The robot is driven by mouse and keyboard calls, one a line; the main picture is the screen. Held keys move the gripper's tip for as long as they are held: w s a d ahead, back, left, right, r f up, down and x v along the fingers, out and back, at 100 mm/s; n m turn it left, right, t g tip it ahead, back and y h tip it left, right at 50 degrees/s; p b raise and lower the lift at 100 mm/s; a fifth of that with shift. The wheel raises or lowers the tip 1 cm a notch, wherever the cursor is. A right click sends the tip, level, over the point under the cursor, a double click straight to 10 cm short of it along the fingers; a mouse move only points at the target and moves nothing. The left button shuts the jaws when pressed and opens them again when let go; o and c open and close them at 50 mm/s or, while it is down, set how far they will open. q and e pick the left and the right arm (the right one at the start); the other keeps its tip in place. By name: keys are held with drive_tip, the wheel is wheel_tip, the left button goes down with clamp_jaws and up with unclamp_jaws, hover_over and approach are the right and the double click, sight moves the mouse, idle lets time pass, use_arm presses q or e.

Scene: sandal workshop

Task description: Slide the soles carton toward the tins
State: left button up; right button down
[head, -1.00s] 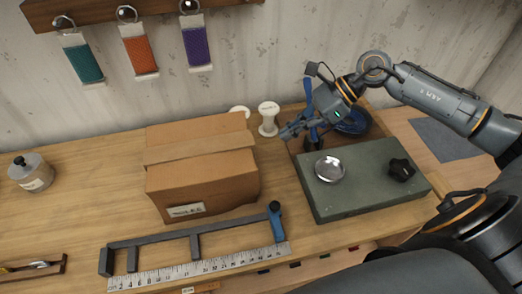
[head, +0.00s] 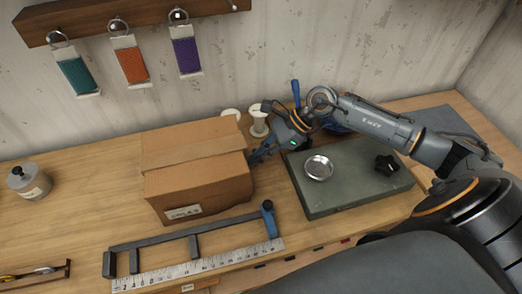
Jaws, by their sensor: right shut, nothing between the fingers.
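The soles carton (head: 195,183), a closed brown cardboard box with a small label low on its front, stands on the wooden bench left of centre. A grey lidded tin (head: 30,182) with a pale label stands at the far left, with bare bench between it and the carton. My right gripper (head: 257,156) is shut and empty, its fingers pointing down-left at the carton's right side. I cannot tell whether the fingertips touch the carton. My left gripper is not in view.
A dark frame tool (head: 193,240) with a blue handle and a ruler (head: 200,266) lie in front of the carton. White spools (head: 258,122) stand behind it. A grey-green slab (head: 340,190) bearing a metal dish (head: 319,168) and a black knob (head: 386,165) lies right.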

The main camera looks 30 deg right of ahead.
drive_tip(key=shift+w+a, duration=0.1)
drive_tip(key=shift+a, duration=0.2)
drive_tip(key=w+a+b, duration=0.2)
drive_tip(key=a+b, duration=0.1)
drive_tip(key=a, duration=0.5)
drive_tip(key=w+a+b, duration=0.2)
drive_tip(key=a+b, duration=0.2)
drive_tip(key=a, duration=0.5)
drive_tip(key=w+a+b, duration=0.3)
drive_tip(key=a+b, duration=0.1)
drive_tip(key=a, duration=0.5)
drive_tip(key=shift+w+f, duration=0.1)
drive_tip(key=shift+w+a, duration=0.1)
drive_tip(key=shift+a, duration=0.3)
drive_tip(key=shift+d+r, duration=0.1)
drive_tip(key=shift+r, duration=0.1)
